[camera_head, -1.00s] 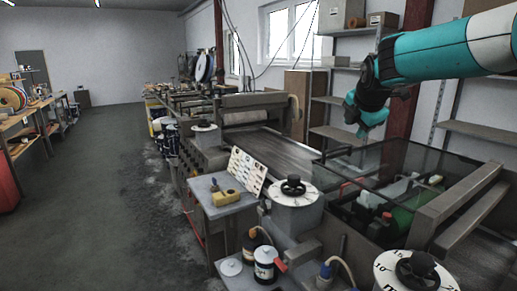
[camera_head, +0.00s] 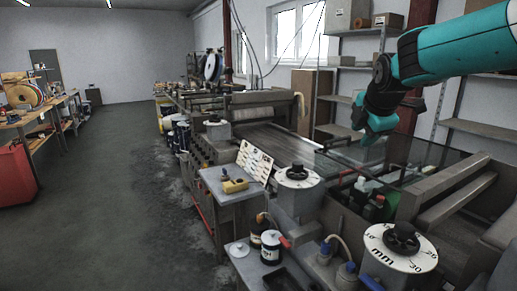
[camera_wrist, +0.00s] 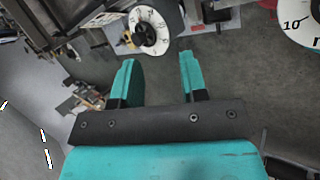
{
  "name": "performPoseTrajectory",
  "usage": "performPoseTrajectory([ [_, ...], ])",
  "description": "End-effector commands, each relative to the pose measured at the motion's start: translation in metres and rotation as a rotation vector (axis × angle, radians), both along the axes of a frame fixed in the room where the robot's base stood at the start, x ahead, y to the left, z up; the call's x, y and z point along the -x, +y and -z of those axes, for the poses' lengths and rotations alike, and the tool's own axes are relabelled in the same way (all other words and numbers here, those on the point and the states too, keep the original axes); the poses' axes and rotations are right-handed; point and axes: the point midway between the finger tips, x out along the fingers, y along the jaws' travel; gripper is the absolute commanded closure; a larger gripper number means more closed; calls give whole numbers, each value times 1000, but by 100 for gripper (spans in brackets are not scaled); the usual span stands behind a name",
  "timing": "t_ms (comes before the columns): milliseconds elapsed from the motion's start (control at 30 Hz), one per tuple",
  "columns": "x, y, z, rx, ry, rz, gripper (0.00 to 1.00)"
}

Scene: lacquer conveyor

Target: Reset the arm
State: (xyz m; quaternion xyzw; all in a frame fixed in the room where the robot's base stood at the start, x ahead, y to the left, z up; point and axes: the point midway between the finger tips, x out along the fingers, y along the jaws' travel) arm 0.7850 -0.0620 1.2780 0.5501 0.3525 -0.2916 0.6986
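My teal arm reaches in from the right side of the head view. My gripper (camera_head: 372,124) hangs at its end, above the glass-topped part of the lacquer conveyor machine (camera_head: 262,142). In the wrist view my gripper (camera_wrist: 158,75) shows two teal fingers set well apart with bare space between them. It is open and empty, and touches nothing that I can see.
Two white dials with black knobs, a nearer one (camera_head: 401,243) and a farther one (camera_head: 297,175), stand along the machine. A small grey table (camera_head: 225,197) holds a yellow item and a chart. Shelves (camera_head: 440,125) stand behind my arm. The floor (camera_head: 110,180) at left is clear.

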Motion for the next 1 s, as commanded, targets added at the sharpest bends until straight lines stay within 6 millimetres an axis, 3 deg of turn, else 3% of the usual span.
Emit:
performPoseTrajectory([
  [167, 39, 22, 6, -133, 59, 86, 60],
  [367, 110, 53, 20, -334, 186, 253, 60],
  [467, 167, 72, 32, -460, 296, 391, 60],
  [600, 262, 93, 53, -609, 490, 646, 60],
  [733, 332, 102, 71, -673, 634, 854, 60],
  [833, 366, 105, 79, -690, 704, 962, 60],
  [1000, 386, 108, 85, -695, 745, 1034, 60],
])
